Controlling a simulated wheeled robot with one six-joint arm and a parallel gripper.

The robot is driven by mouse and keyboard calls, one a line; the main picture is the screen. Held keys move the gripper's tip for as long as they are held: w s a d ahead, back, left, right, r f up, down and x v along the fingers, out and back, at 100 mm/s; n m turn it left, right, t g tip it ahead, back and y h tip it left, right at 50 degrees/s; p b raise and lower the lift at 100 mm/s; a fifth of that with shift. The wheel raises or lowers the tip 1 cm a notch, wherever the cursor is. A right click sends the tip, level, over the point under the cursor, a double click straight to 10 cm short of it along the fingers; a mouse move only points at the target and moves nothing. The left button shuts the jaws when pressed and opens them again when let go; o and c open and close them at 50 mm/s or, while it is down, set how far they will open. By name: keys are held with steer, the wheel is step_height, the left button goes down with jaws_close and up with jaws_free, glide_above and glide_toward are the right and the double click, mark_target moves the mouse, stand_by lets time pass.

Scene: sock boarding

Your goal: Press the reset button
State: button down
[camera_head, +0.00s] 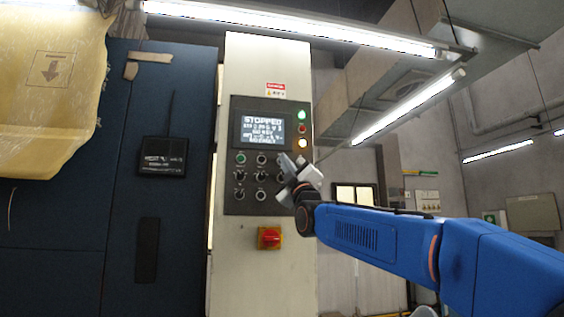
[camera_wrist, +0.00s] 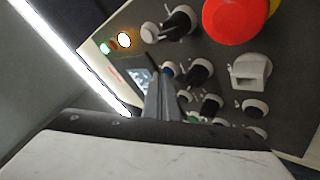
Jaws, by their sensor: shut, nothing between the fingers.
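The control panel (camera_head: 232,205) is a dark plate on a pale cabinet, with a lit screen (camera_head: 262,130) reading "STOPPED". The labels are too small to read, so I cannot tell which is the reset button. My gripper (camera_head: 287,163) is shut and empty in front of the panel's right side, hiding some controls.
A large red button (camera_wrist: 232,16) with yellow behind it stands out from the panel, near several black knobs and a grey switch (camera_wrist: 250,71). Green, red and amber lamps (camera_head: 302,143) are beside the screen.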

steer(key=shift+s+d, duration=0.2)
steer(key=shift+s, duration=0.5)
steer(key=s, duration=0.2)
steer(key=s+d, duration=0.1)
steer(key=s, duration=0.1)
steer(key=shift+s+d, duration=0.15)
steer(key=shift+s, duration=0.25)
stand_by(0.8)
